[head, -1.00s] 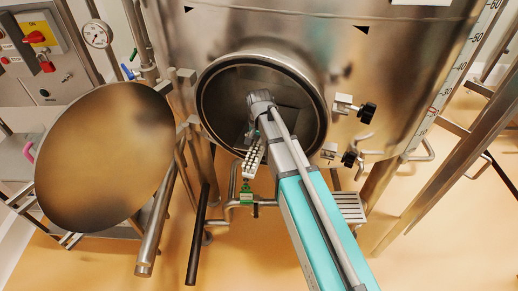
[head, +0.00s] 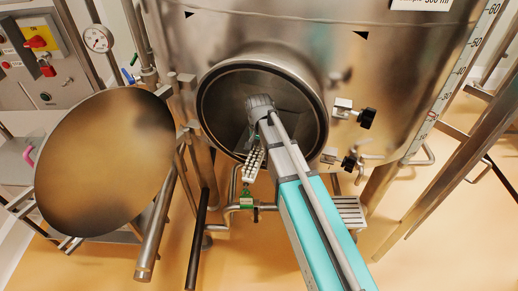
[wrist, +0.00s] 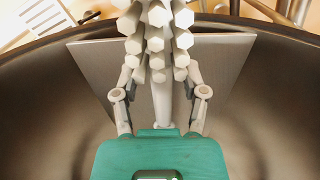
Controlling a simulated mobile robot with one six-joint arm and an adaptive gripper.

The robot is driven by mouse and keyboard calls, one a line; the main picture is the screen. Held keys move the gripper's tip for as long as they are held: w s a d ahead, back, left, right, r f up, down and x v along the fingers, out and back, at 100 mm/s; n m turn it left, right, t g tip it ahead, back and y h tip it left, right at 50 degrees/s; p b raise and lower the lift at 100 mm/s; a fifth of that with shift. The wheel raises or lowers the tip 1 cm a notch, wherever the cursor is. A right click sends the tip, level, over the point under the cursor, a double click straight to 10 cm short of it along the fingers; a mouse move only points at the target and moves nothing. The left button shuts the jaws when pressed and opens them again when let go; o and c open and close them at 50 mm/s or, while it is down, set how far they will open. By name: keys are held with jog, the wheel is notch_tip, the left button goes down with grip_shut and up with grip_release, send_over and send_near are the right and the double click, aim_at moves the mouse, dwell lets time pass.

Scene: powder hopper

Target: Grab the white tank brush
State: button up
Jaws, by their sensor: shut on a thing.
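The white tank brush (wrist: 155,35) shows in the wrist view as a cluster of white hexagonal bristle ends on a pale stem (wrist: 162,100). My gripper (wrist: 160,78) has its grey fingers shut on the brush, one on each side; the bristles hide the exact contact. In the head view the brush (head: 254,163) shows at the lower rim of the round tank opening (head: 204,122), left of my arm. My gripper is mostly hidden there behind the arm.
The round door (head: 105,165) stands open at left. Black-knobbed clamps (head: 365,117) sit right of the opening. Pipes with a green-marked valve (head: 246,194) run below it. A flat grey plate (wrist: 90,65) lies behind the brush in the wrist view.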

jog(key=shift+r, duration=0.15)
notch_tip(320, 180, up, 2)
jog(key=shift+r+p, duration=0.1)
jog(key=shift+p, duration=1.05)
jog(key=s+d+r+p, duration=0.3)
jog(key=s+r+p, duration=0.7)
jog(key=s, duration=0.3)
jog(key=shift+s+d+r, duration=0.25)
jog(key=shift+s, duration=0.05)
jog(key=shift+f, duration=0.1)
